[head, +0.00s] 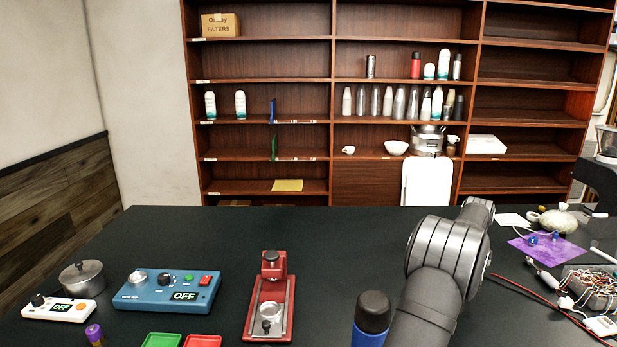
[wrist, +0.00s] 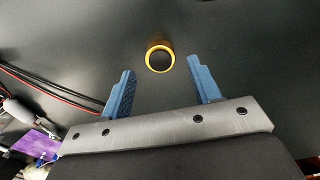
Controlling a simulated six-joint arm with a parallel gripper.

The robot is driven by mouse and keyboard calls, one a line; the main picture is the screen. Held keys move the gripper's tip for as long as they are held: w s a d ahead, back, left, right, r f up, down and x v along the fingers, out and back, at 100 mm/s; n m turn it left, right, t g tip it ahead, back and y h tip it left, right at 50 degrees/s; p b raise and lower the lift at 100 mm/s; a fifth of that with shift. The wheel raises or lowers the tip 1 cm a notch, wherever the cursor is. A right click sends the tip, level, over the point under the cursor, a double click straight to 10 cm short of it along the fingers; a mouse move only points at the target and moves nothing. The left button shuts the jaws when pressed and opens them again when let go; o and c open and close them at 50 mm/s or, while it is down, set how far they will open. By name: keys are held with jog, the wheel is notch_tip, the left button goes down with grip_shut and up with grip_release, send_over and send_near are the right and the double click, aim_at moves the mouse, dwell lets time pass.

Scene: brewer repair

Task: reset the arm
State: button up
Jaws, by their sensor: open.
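My gripper (wrist: 160,66) shows in the wrist view, its two blue fingers spread wide apart with nothing held between them. A small round thing with an orange rim and a dark middle (wrist: 160,58) appears between the fingertips, against the black table; I cannot tell its distance from the fingers. In the head view my arm rises at the right of centre and bends over the table; my gripper cannot be made out there.
The black table (head: 190,240) holds a red press-like device (head: 268,300), a blue control box (head: 165,290), a pot (head: 82,279) and a blue bottle with black cap (head: 371,325) beside my arm. Wires (head: 595,290) and a purple cloth (head: 550,250) lie right. Shelves (head: 260,140) stand behind.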

notch_tip(320, 180, down, 3)
jog(key=shift+r, duration=0.15)
notch_tip(320, 180, up, 12)
notch_tip(320, 180, down, 12)
jog(key=shift+f, duration=0.15)
notch_tip(320, 180, up, 4)
jog(key=s+d+r, duration=0.5)
jog(key=s+r, duration=0.6)
jog(key=r, duration=0.1)
jog(key=w+a+n, duration=0.2)
jog(key=w+a, duration=0.3)
jog(key=a, duration=0.7)
jog(key=w+a+n, duration=0.3)
jog(key=w+a, duration=0.2)
jog(key=a, duration=0.8)
jog(key=w+a+n, duration=0.3)
jog(key=w+a, duration=0.2)
jog(key=a, duration=0.7)
jog(key=shift+a, duration=0.4)
